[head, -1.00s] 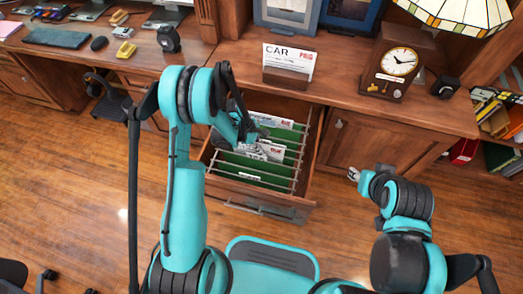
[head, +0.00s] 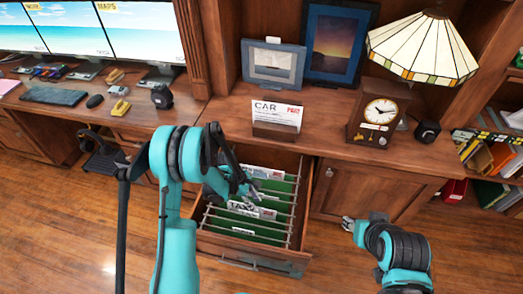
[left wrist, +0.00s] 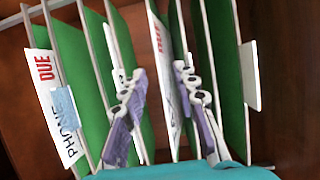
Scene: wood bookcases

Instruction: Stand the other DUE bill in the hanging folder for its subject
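An open drawer (head: 312,205) holds green hanging folders (head: 290,187) on metal rails. My left gripper (head: 245,188) is over the folders. In the left wrist view its fingers (left wrist: 163,105) are spread, one on each side of a white bill (left wrist: 162,45) with red DUE lettering. That bill stands among the folders, its subject hidden. A PHONE bill (left wrist: 58,105) marked DUE stands in a folder at the left of that view. In the head view a bill reading TAX (head: 243,208) stands nearer the drawer front. My right gripper (head: 347,224) is clear of the drawer; its opening is too small to judge.
A CAR bill (head: 276,110) with an unclear red stamp stands in a wooden holder (head: 274,134) on the counter behind the drawer. A clock (head: 379,112), lamp (head: 423,48) and framed pictures (head: 338,43) stand nearby. The floor (head: 335,265) right of the drawer is clear.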

